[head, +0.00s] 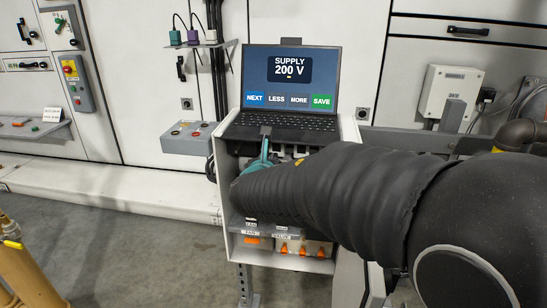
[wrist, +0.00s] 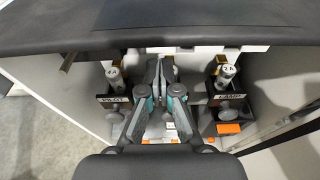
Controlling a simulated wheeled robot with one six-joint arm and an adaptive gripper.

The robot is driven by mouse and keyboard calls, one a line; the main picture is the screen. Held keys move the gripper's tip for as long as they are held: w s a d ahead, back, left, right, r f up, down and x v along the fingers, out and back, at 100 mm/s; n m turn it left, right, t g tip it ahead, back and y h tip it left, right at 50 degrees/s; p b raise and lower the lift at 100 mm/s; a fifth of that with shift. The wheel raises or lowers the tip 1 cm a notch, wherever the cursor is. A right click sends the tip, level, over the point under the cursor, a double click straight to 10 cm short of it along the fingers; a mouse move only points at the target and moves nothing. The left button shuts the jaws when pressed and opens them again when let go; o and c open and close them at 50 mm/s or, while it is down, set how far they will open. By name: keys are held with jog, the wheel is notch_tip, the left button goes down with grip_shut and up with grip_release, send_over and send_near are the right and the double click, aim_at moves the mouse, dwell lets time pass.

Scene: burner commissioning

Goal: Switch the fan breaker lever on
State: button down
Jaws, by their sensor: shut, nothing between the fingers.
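An open-fronted white cabinet (head: 226,180) stands in the middle of the head view. Small labels on its lower shelf include one that seems to read FAN (head: 250,232). An orange part (head: 252,241) sits below that label, and more orange levers (head: 303,251) stand to its right. Which one is the fan breaker lever, and how it is set, I cannot tell. My gripper (head: 267,132) is at the cabinet's upper front, by the laptop's front edge. In the wrist view my gripper (wrist: 161,64) is shut and empty, between two labelled fuse holders. My arm hides part of the cabinet.
A laptop (head: 291,78) showing SUPPLY 200 V sits on top of the cabinet. The left fuse holder (wrist: 113,76) and right fuse holder (wrist: 227,75) flank my fingers. A grey control box (head: 188,138) is on the wall at left.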

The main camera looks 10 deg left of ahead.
jog(key=v, duration=0.9)
jog(key=shift+a, duration=0.1)
